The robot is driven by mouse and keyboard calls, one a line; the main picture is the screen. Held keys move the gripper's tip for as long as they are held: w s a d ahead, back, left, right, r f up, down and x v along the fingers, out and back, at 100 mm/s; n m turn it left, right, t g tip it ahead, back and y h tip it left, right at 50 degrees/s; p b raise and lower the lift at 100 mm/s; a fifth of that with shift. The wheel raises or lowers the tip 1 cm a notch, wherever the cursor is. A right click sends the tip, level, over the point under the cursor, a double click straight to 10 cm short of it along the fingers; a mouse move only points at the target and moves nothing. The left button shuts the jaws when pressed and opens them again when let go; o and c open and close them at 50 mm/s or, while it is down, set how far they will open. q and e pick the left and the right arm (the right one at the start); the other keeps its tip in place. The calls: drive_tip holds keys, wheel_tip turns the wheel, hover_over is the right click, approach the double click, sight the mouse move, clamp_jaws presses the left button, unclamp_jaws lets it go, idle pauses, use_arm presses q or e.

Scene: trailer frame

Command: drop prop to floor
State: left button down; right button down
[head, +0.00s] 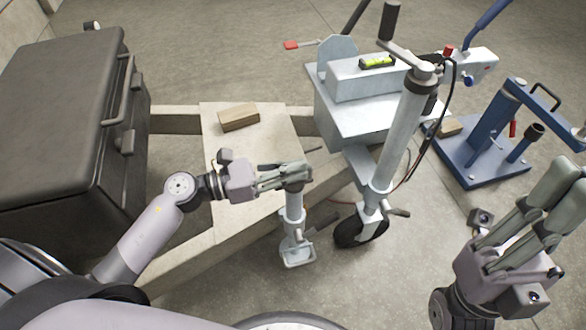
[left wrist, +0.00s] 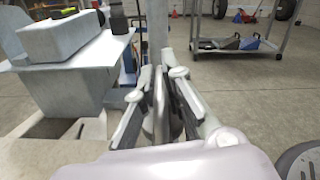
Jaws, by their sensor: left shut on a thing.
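The prop (head: 293,215) is a pale metal post with a flat foot plate and a small side handle. It stands upright beside the trailer frame (head: 190,247) in the head view. My left gripper (head: 294,174) is shut around the upper part of the prop. In the left wrist view the fingers (left wrist: 157,95) close on a pale round post. The foot plate is close to the concrete floor; I cannot tell if it touches. My right gripper (head: 562,192) is raised at the right, away from the prop, and its finger gap is unclear.
A jack with a wheel (head: 362,226) stands just right of the prop. A dark box (head: 60,110) sits on the frame at left, and a wooden block (head: 239,118) lies on the board. A blue stand (head: 485,150) is at right. Floor in front is clear.

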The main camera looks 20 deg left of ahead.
use_arm(q)
drive_tip(key=shift+r, duration=0.35)
drive_tip(key=c, duration=1.7)
unclamp_jaws()
drive_tip(key=shift+f, duration=0.15)
drive_tip(key=shift+a, duration=0.1)
drive_tip(key=v, duration=0.7)
drive_tip(key=shift+s+a, duration=0.1)
drive_tip(key=shift+s, duration=0.05)
